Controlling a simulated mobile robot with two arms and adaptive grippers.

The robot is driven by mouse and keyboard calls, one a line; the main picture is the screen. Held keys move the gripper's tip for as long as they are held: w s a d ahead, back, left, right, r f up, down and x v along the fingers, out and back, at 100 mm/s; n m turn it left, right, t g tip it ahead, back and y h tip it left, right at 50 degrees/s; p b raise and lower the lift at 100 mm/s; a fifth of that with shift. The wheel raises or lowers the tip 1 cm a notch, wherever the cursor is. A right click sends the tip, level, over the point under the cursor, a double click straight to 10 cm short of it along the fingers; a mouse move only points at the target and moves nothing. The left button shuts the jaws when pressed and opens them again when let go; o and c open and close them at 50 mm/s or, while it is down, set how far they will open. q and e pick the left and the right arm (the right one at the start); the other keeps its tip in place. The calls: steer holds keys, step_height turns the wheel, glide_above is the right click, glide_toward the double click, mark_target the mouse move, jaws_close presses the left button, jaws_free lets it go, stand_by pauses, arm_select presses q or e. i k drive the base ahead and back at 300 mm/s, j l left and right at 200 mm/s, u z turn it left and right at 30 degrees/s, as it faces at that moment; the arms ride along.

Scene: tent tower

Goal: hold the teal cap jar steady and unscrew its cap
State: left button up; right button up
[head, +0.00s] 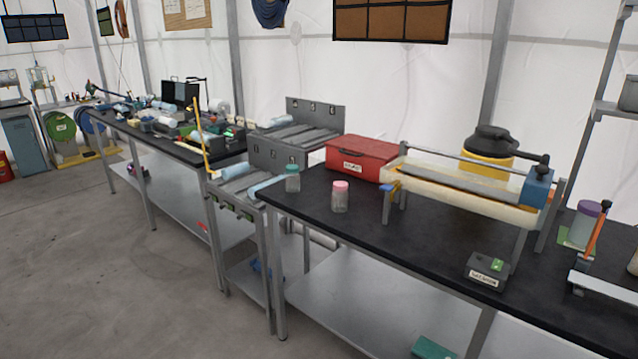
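The teal cap jar (292,179) stands upright near the left end of the black-topped bench (330,225). Its teal cap (293,170) sits on top of the clear body. A pink cap jar (340,197) stands a little to its right and nearer the front edge. Neither of my grippers shows in the head view, and nothing touches the teal cap jar.
A red case (360,158) stands behind the jars. A long trough device (455,188) takes up the bench to the right. A small scale (487,267) and a purple cap jar (585,224) are further right. Open floor (120,280) lies left of the bench.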

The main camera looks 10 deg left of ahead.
mark_target(292, 181)
steer(key=i+j+z, duration=0.25)
steer(key=z, duration=0.2)
steer(key=i+j+z, duration=0.15)
steer(key=j+z, duration=0.3)
steer(key=i+j+z, duration=0.1)
steer(key=j+z, duration=0.4)
steer(key=l, duration=0.1)
